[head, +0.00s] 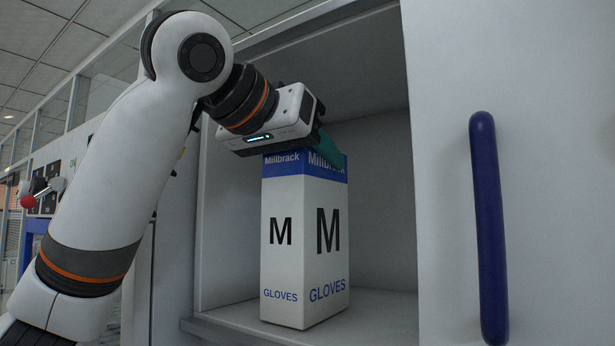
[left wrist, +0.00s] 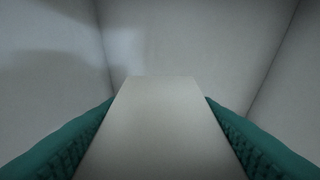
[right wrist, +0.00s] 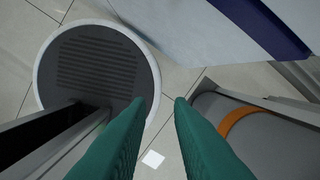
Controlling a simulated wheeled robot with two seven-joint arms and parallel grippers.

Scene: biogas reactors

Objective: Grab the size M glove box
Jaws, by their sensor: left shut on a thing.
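The size M glove box (head: 304,240) is a tall white box with a blue band at the top, marked "M" and "GLOVES". It stands upright on the floor of an open cabinet compartment in the head view. My left gripper (head: 318,150) is over the top of the box, shut on it from above. In the left wrist view the box's pale top (left wrist: 150,130) fills the space between the two green fingers. My right gripper (right wrist: 158,110) shows in the right wrist view, its green fingers apart with nothing between them, above the floor.
The cabinet compartment (head: 375,200) has walls close on both sides and a shelf floor (head: 240,318) under the box. A white door or panel with a blue handle (head: 489,225) stands at the right. The right wrist view shows tiled floor (right wrist: 180,85).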

